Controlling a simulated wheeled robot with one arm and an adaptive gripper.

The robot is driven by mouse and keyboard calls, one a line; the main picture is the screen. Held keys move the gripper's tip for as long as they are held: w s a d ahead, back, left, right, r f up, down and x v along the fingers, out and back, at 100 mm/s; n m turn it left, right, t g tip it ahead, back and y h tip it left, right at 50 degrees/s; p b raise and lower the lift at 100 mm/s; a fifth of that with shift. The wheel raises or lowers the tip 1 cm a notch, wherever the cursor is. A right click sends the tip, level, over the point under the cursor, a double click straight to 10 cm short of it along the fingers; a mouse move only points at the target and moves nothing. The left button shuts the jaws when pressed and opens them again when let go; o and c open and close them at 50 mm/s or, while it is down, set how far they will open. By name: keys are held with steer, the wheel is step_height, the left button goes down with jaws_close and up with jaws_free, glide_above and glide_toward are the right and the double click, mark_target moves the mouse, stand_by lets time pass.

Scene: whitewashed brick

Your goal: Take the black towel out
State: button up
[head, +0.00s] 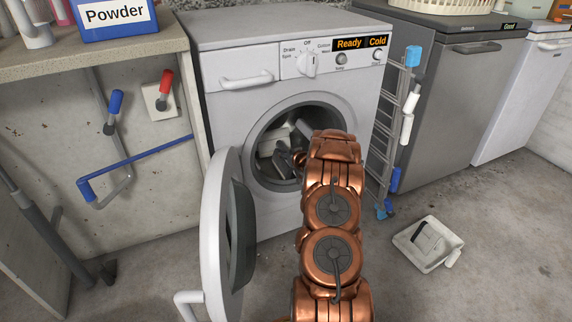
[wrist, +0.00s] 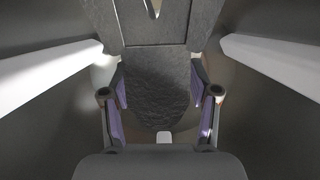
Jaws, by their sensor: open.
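The black towel (wrist: 155,88) shows in the wrist view as a dark, rough-textured cloth hanging down between my fingers. My gripper (wrist: 160,100) is open, with a purple-padded finger on each side of the towel; I cannot tell whether they touch it. In the head view my gripper (head: 290,160) is inside the drum opening of the white washing machine (head: 231,128). The towel cannot be told apart from the dark gripper there. The machine's round door (head: 218,245) stands open to the left.
White drum ribs (wrist: 275,62) flank my gripper closely. The door stands left of my arm. A folded ladder (head: 385,135) leans right of the machine, and a dustpan (head: 428,245) lies on the floor at right. A counter with a powder box (head: 115,18) is at left.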

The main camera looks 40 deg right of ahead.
jaws_close()
stand_by(0.5)
stand_by(0.3)
